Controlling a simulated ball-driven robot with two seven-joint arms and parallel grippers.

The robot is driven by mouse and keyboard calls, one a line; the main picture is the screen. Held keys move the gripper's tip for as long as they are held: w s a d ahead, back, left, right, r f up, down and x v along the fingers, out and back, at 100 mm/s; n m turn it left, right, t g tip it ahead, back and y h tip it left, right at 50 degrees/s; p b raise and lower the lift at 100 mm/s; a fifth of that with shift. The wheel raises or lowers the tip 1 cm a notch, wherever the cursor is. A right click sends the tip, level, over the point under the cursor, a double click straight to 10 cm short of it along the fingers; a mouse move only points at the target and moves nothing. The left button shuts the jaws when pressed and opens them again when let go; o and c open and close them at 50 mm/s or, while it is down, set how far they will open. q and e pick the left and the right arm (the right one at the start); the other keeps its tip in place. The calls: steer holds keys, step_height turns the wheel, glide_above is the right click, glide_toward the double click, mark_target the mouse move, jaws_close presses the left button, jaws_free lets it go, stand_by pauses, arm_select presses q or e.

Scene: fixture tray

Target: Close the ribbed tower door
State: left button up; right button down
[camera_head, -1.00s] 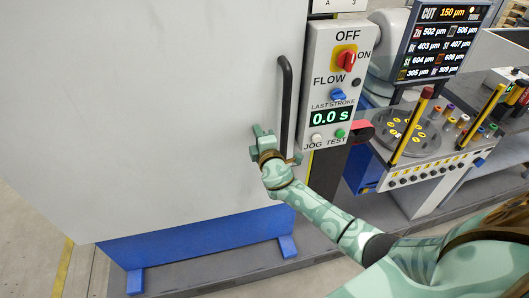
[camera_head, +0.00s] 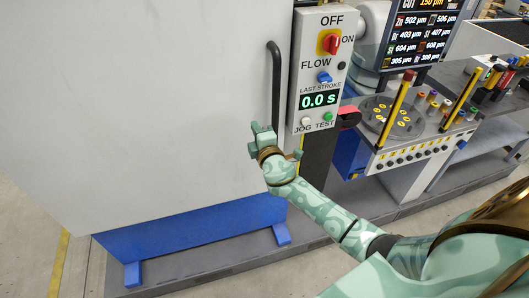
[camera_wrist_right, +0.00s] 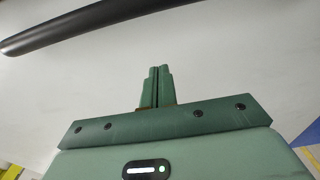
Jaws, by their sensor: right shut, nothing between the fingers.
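The door is a large, plain pale grey panel (camera_head: 150,110) that fills the left of the head view; no ribs show on it. A black bar handle (camera_head: 276,85) stands upright near its right edge and crosses the top left of the wrist view (camera_wrist_right: 90,27). My right gripper (camera_head: 256,136) is at the handle's lower end, which it partly hides. Its fingers (camera_wrist_right: 157,72) are shut and empty, pointing toward the pale panel. I cannot tell whether they touch it. My left gripper is not in view.
A control box (camera_head: 322,65) with a red switch stands just right of the door edge. A blue foot frame (camera_head: 190,238) sits below the door. Farther right are a bench with a round tray (camera_head: 392,118), yellow-black posts and a screen (camera_head: 424,28).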

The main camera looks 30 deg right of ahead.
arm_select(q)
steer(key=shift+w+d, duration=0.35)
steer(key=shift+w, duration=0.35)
arm_select(e)
steer(key=s+a, duration=0.1)
steer(key=s, duration=0.6)
steer(key=shift+a+f, duration=0.25)
